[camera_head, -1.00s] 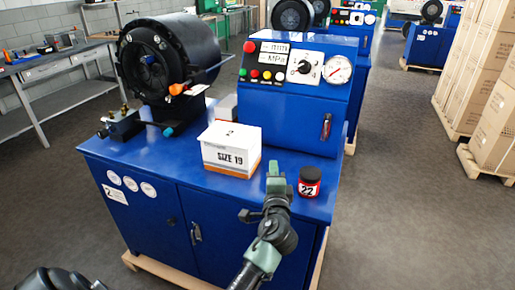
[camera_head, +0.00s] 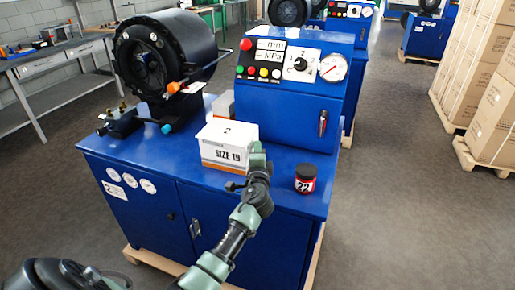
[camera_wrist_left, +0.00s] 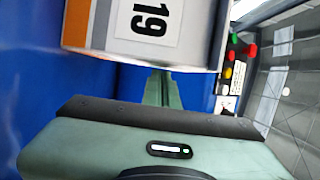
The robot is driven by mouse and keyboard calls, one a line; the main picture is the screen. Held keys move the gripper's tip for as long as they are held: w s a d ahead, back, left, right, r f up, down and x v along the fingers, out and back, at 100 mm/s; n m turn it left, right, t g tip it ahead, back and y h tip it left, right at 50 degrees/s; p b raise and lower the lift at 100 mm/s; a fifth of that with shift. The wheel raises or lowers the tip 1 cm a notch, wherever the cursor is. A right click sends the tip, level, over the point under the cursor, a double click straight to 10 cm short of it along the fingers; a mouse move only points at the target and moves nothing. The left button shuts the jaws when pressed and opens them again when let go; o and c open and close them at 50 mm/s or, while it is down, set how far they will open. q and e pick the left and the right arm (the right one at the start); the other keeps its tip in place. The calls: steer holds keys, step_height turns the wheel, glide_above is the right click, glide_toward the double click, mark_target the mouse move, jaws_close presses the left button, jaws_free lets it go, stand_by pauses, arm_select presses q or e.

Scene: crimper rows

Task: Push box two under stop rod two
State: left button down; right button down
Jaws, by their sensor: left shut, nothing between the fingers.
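Box two (camera_head: 229,146) is a white box with an orange and grey lower band, a 2 on top and SIZE 19 on its front. It stands upright on the blue bench top. In the left wrist view its "19" face (camera_wrist_left: 120,25) fills the upper middle. My right gripper is not in view.
A dark jar marked 22 (camera_head: 306,178) stands right of my gripper. A control panel (camera_head: 295,68) rises behind the box. A small valve block (camera_head: 122,120) sits at the bench's left.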

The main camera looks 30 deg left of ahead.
mark_target(209, 147)
arm_select(q)
steer(key=shift+s+a, duration=0.1)
steer(key=shift+a, duration=0.1)
steer(key=s+a, duration=0.2)
steer(key=a, duration=0.3)
steer(key=s+a, duration=0.1)
steer(key=a, duration=0.4)
steer(key=s+a, duration=0.2)
steer(key=a, duration=0.3)
steer(key=shift+s+a, duration=0.2)
steer(key=shift+s, duration=0.1)
steer(key=shift+d, duration=0.15)
